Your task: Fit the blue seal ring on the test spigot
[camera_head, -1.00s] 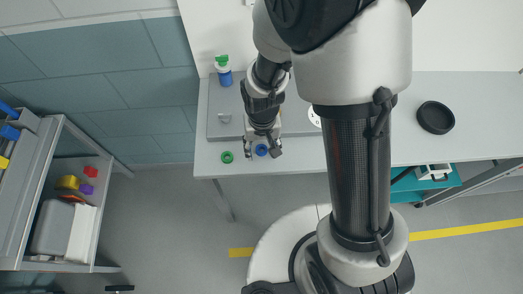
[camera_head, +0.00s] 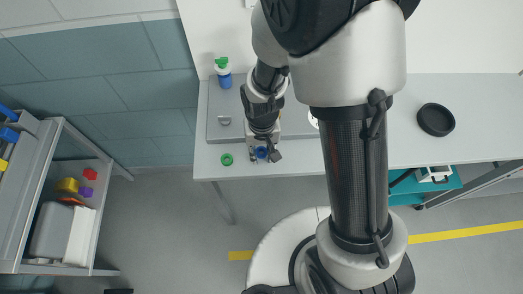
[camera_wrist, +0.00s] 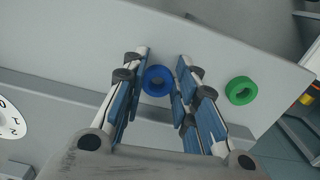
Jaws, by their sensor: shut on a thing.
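The blue seal ring (camera_wrist: 158,81) lies between my fingertips in the wrist view, with its hole facing the camera. It also shows at the front edge of the bench in the head view (camera_head: 262,153). My gripper (camera_wrist: 160,73) is shut on the ring, one finger on each side; it reaches down from above in the head view (camera_head: 264,148). I cannot tell whether the ring is clear of the bench top. A small metal fitting (camera_head: 224,119) stands on the grey plate; I cannot tell whether it is the test spigot.
A green ring (camera_head: 227,159) lies left of my gripper, also in the wrist view (camera_wrist: 241,90). A blue container with a green top (camera_head: 224,74) stands at the back left. A black round dish (camera_head: 435,119) sits on the bench (camera_head: 400,150) at right. A shelf unit (camera_head: 100,228) stands at left.

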